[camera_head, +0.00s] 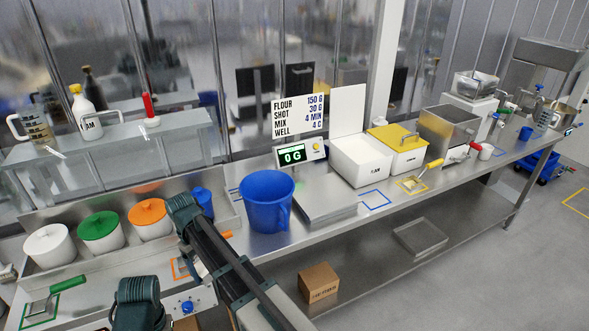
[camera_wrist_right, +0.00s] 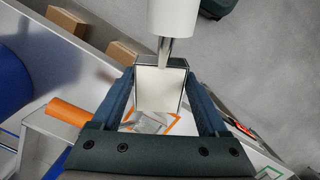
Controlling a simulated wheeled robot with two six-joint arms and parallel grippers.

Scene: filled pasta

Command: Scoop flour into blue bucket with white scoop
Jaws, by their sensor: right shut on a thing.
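The blue bucket (camera_head: 267,205) stands upright on the steel table, left of the scale's platform. It shows in part at the left edge of the right wrist view (camera_wrist_right: 12,75). My right gripper (camera_head: 184,208) is left of the bucket in the head view, its fingertips hard to make out. In the right wrist view it is shut on a scoop (camera_wrist_right: 161,88) with a white handle. The pan lies between the fingers and looks pale inside; I cannot tell whether this is flour. My left gripper (camera_head: 140,303) seems to be the dark part at the bottom; its jaws are unclear.
The scale display (camera_head: 293,156) reads 0 G beside the steel platform (camera_head: 325,207). An open white bin (camera_head: 360,166) and a yellow-lidded bin (camera_head: 398,150) stand to its right. White, green and orange lidded tubs line the left. An orange handle (camera_wrist_right: 70,117) lies near my right gripper.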

